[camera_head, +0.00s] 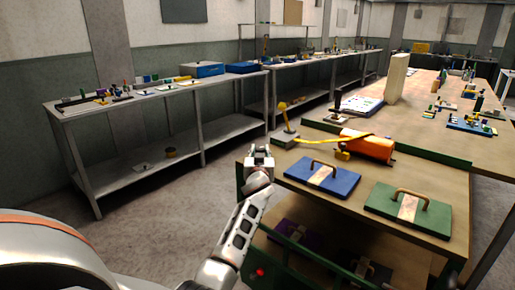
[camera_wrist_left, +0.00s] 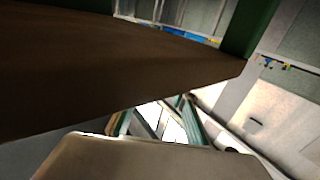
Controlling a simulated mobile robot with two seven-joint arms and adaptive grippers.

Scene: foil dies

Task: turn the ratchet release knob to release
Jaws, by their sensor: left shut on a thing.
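An orange cylinder (camera_head: 367,146) with a yellow strap (camera_head: 318,138) lies on the near wooden table. A small yellow knob-like part (camera_head: 342,155) sits at its left end. The strap runs left to a grey plate with an upright yellow lever (camera_head: 283,106). I cannot tell for sure which part is the release knob. My left gripper (camera_head: 259,152) is at the table's near left corner, left of the cylinder and apart from it. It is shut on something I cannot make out. The wrist view shows a pale blurred surface at the bottom. My right gripper is out of view.
A blue board (camera_head: 340,183) and a green board (camera_head: 432,220), each with a handle, lie in front of the cylinder. The wooden table edge (camera_wrist_left: 130,85) looms close in the left wrist view. A tan upright block (camera_head: 397,78) stands farther back. Floor left of the table is clear.

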